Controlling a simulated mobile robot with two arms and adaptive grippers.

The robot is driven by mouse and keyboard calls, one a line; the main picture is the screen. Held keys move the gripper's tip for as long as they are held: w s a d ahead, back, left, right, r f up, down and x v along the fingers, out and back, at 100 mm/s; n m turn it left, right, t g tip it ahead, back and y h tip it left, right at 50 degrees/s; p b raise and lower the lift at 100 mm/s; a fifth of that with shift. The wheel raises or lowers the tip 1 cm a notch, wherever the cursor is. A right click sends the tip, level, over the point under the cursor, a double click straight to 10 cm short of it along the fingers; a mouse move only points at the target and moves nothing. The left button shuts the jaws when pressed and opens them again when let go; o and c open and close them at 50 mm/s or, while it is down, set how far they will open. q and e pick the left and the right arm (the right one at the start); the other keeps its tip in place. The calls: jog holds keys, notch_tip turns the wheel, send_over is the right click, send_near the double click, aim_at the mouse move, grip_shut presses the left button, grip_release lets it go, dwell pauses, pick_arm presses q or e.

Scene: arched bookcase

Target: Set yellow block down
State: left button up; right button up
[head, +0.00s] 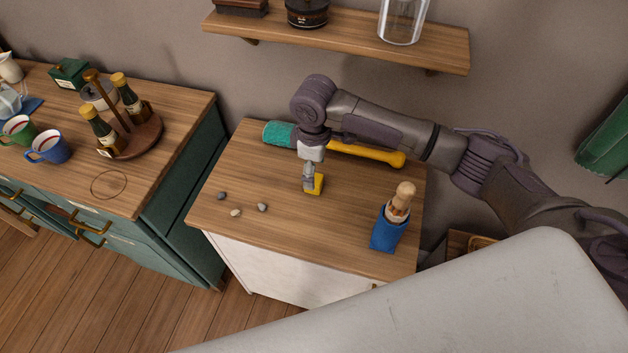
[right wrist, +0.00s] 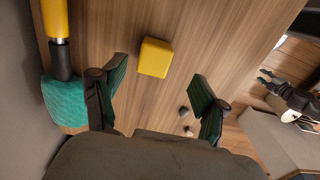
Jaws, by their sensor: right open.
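The yellow block (head: 318,184) is at the middle of the wooden cabinet top (head: 350,215), partly hidden by my right gripper (head: 309,178) in the head view. In the right wrist view the yellow block (right wrist: 155,57) shows whole, beyond the fingertips and apart from both fingers. It appears to rest on the wood. My right gripper (right wrist: 160,78) is open, with its two green-padded fingers spread wide and nothing between them. The right arm reaches in from the right. My left gripper is not in view.
A teal-headed tool with a yellow handle (head: 370,154) lies behind the block. A blue holder (head: 386,236) with a brush stands front right. Several small pebbles (head: 235,213) lie front left. A wall shelf (head: 340,36) hangs above. A green cabinet with a bottle rack (head: 140,140) stands left.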

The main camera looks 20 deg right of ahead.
jog(key=shift+w+f, duration=0.1)
jog(key=shift+f, duration=0.55)
jog(key=f, duration=0.2)
jog(key=f+p, duration=0.1)
jog(key=f, duration=0.1)
jog(key=shift+w+d+f, duration=0.1)
jog(key=shift+w+f, duration=0.1)
jog(key=shift+f, duration=0.25)
jog(key=shift+c, duration=0.5)
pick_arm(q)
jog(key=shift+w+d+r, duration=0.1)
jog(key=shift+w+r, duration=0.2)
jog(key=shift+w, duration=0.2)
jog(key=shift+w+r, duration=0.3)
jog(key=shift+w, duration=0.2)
pick_arm(e)
jog(key=c, duration=1.2)
